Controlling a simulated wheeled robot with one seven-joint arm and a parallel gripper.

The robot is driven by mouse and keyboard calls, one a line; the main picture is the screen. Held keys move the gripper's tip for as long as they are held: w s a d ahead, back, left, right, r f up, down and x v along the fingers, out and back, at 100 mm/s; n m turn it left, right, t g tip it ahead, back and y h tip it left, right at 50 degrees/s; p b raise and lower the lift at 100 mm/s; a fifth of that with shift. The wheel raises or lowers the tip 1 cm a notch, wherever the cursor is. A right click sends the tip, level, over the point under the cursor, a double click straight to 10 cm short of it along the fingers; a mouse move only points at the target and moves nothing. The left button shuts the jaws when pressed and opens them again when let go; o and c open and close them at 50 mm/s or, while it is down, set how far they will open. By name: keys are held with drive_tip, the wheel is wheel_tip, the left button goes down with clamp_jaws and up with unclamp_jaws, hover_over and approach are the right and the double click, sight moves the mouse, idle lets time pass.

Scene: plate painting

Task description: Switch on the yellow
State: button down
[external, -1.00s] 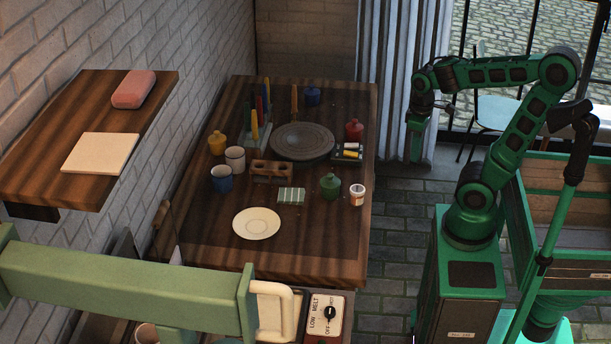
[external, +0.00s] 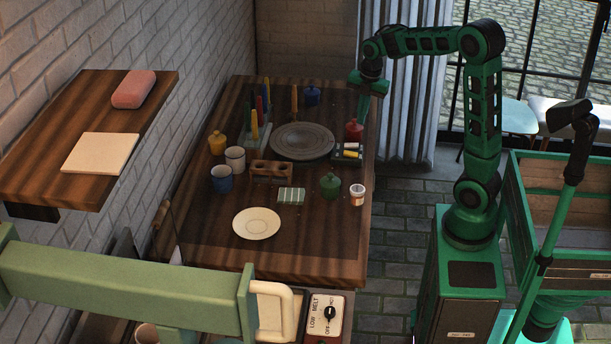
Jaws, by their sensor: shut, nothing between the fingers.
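Several things on the wooden table are yellow. A yellow jar (external: 217,143) stands at the left edge. A yellow upright stick (external: 254,126) stands in a rack among blue, red and green ones. A small yellow piece (external: 350,154) lies in a dark tray (external: 338,159) at the right. I cannot tell a switch on any of them. My gripper (external: 361,114) is shut and empty. It points down, close to the red jar (external: 354,130) near the table's right edge in the picture. I cannot tell whether it touches the jar.
A grey round wheel (external: 302,141) sits mid-table. Blue (external: 312,96) and green (external: 330,186) jars, cups (external: 235,159), a wooden block (external: 271,172) and a cream plate (external: 257,223) stand around it. A dial panel marked LOW, MELT, OFF (external: 324,318) is at the front.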

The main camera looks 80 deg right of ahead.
sight(346, 152)
drive_tip(key=shift+w+d+f+n, duration=0.2)
drive_tip(key=shift+w+d+n, duration=0.4)
drive_tip(key=shift+d+n, duration=0.25)
drive_tip(key=shift+w+d+f+n, duration=0.15)
drive_tip(key=shift+w+d+n, duration=0.4)
drive_tip(key=shift+d+n, duration=0.25)
drive_tip(key=f, duration=0.4)
drive_tip(key=w+f, duration=0.1)
drive_tip(key=f, duration=0.4)
drive_tip(key=w+f, duration=0.1)
drive_tip(key=f, duration=0.4)
